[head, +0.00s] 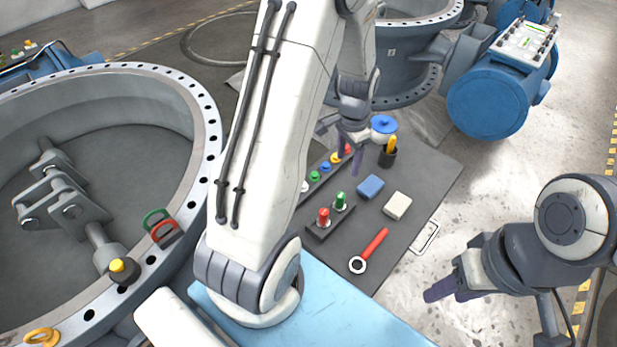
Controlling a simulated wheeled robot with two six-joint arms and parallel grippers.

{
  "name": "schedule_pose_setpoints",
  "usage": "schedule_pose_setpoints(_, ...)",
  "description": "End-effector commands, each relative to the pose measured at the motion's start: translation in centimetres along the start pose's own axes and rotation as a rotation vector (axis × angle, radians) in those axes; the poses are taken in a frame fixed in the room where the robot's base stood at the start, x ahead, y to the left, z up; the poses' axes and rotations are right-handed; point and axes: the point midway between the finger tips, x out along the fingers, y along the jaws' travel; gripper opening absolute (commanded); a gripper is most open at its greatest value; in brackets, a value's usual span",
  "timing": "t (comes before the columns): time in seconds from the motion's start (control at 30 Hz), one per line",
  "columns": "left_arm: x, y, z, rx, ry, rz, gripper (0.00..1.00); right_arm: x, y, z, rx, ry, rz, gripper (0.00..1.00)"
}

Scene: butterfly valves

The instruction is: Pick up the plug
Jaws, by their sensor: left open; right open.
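Which object is the plug is not clear from the view. A red plug-like piece (323,217) and a green one (340,200) stand upright in a black holder (329,226) on the dark mat (430,178). A row of small coloured knobs (325,167) lies behind them, partly hidden by my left arm. My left gripper (343,146) is open, fingers pointing down, over the far part of the mat near the red and yellow knobs. I cannot tell if it touches them. My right gripper (450,291) is open and empty, right of the mat.
The mat also holds a red-handled ring wrench (372,250), a blue block (370,187), a white block (397,206), a black cup (387,158) with a yellow-topped item, and a blue-lidded pot (383,127). A large valve flange (206,130) fills the left.

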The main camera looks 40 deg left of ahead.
Motion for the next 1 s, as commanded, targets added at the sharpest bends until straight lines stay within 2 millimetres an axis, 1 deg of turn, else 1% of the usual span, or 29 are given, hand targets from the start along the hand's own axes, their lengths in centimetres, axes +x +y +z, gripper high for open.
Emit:
schedule_pose_setpoints(0.03,2.1,-3.2,1.4,-0.034,-0.013,0.004,0.68,-0.2,0.0,0.0,0.0,0.0,0.0,0.47)
schedule_pose_setpoints(0.1,4.4,-6.4,3.0,-0.051,-0.017,0.003,0.68,-0.2,0.0,0.0,0.0,0.0,0.0,0.47)
schedule_pose_setpoints(0.2,6.8,-9.6,5.2,-0.068,-0.02,0.001,0.68,-0.3,0.0,0.0,0.0,0.0,0.0,0.47)
schedule_pose_setpoints(0.3,8.4,-11.3,6.6,-0.075,-0.022,0.001,0.68,-0.4,0.0,0.0,0.0,0.0,0.0,0.47)
schedule_pose_setpoints(0.4,9.7,-11.8,7.2,-0.077,-0.024,0.002,0.68,-0.5,0.0,0.0,0.0,0.0,0.0,0.47)
schedule_pose_setpoints(0.6,12.8,-11.8,7.2,-0.077,-0.024,0.002,0.68,-0.8,-0.1,0.0,0.0,0.0,0.0,0.47)
schedule_pose_setpoints(0.7,13.8,-11.9,7.2,-0.077,-0.022,0.0,0.68,-0.8,-0.1,-0.1,0.0,0.0,0.0,0.47)
schedule_pose_setpoints(0.87,14.8,-11.9,7.2,-0.077,-0.023,0.001,0.68,-1.1,-0.1,-0.1,0.0,0.0,0.0,0.47)
schedule_pose_setpoints(1.0,16.6,-12.0,7.0,-0.077,-0.024,0.002,0.68,-1.8,-0.1,-0.1,0.0,0.0,0.0,0.47)
